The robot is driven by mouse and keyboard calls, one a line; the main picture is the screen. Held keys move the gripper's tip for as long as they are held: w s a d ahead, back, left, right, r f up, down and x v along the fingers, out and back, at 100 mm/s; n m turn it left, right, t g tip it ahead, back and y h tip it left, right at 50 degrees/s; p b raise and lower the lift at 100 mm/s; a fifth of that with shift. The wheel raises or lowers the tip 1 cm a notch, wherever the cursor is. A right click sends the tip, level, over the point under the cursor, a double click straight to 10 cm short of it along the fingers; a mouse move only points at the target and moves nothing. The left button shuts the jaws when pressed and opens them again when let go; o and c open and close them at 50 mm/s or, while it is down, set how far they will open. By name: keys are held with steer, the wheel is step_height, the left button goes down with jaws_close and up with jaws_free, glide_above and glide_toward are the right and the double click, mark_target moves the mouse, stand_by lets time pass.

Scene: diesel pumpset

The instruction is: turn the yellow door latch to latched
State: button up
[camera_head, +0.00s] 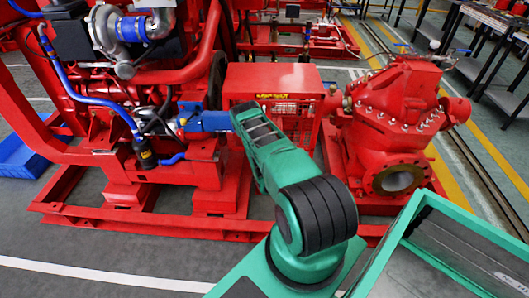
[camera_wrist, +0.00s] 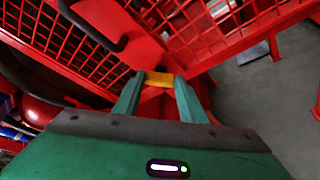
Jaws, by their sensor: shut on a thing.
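The yellow door latch (camera_wrist: 160,78) shows in the wrist view as a short yellow piece between the tips of my gripper (camera_wrist: 158,88). My gripper is shut on it, with one green finger at each side. The latch sits by red mesh panels (camera_wrist: 60,40) of the guard. Its exact angle is hard to tell, since the fingers cover its ends. In the head view the red guard box (camera_head: 275,78) stands behind my green arm, and I cannot make out the latch or my fingertips there.
A black curved handle (camera_wrist: 98,30) is on the red panel at upper left in the wrist view. In the head view a red pump (camera_head: 398,115) stands to the right and a red engine with blue hoses (camera_head: 95,90) to the left. Grey floor (camera_wrist: 260,95) is open at right.

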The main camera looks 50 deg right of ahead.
steer(key=shift+s+d+f+m+t, duration=0.15)
steer(key=shift+m+t, duration=0.4)
steer(key=shift+m, duration=0.55)
steer(key=shift+s+a+f+m+t, duration=0.1)
steer(key=shift+f+m+t, duration=0.3)
steer(key=shift+m, duration=0.7)
steer(key=shift+s+d+f+m+t, duration=0.1)
steer(key=shift+m+t, duration=0.55)
steer(key=shift+m, duration=0.45)
steer(key=o, duration=1.1)
steer(key=shift+c, duration=0.2)
